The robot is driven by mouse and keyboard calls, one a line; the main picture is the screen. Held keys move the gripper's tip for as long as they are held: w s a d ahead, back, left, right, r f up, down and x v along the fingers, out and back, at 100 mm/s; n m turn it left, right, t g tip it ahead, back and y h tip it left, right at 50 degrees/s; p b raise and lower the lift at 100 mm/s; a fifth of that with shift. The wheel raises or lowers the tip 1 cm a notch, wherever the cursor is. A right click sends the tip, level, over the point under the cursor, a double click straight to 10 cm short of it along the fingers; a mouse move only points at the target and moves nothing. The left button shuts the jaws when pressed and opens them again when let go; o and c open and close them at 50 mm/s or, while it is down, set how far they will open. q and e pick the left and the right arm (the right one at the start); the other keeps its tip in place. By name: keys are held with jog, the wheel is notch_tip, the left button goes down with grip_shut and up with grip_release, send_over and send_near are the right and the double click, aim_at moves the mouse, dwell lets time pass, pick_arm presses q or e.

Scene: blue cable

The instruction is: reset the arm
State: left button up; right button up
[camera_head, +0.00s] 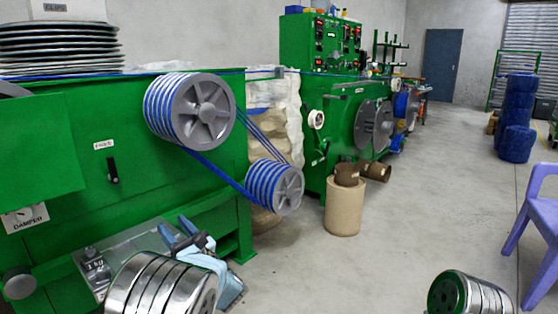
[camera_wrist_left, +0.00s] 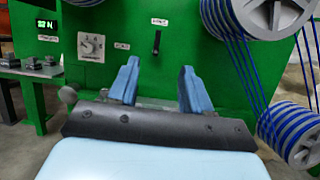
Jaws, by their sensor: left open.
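My left gripper (camera_head: 177,229) is in front of the green machine (camera_head: 190,230), low at the left of the head view. Its two blue fingers stand apart with nothing between them, as the left wrist view (camera_wrist_left: 158,84) shows. The fingers point toward the machine's green panel, below a black lever (camera_wrist_left: 156,42) and beside a dial (camera_wrist_left: 91,46). I cannot tell the exact gap to the panel. My right gripper is not in view; only a silver link of my right arm shows at the bottom right.
Blue cable runs over an upper pulley (camera_head: 203,108) and a lower pulley (camera_head: 287,189), right of my left gripper. A tan drum (camera_head: 343,207) stands on the floor. A purple chair (camera_head: 543,215) is at the right. The grey floor (camera_head: 420,200) between is clear.

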pick_arm(q)
jog(key=s+a+f+n+g+h, duration=0.2)
jog(key=s+f+g, duration=0.25)
jog(key=f, duration=0.55)
jog(key=s+a+f+n+g+h, duration=0.1)
jog(key=s+f+n+g+h, duration=0.3)
jog(key=f, duration=0.7)
jog(key=s+a+f+g+h, duration=0.1)
jog(key=s+a+f+g, duration=0.3)
jog(key=f, duration=0.6)
jog(key=s+d+f+n+g+h, duration=0.3)
jog(key=s+d+f+n+h, duration=0.2)
jog(key=s+d+f, duration=0.45)
jog(key=s+d+f+n+t+h, duration=0.1)
jog(key=s+d+n+h, duration=0.3)
jog(key=n, duration=0.4)
jog(key=s+d+f+n+t+h, duration=0.1)
jog(key=s+d+f+n+h, duration=0.2)
jog(key=s+d+n+h, duration=0.2)
jog(key=d+n, duration=0.3)
jog(key=n, duration=0.1)
jog(key=shift+s+f, duration=0.15)
jog(key=shift+s, duration=0.25)
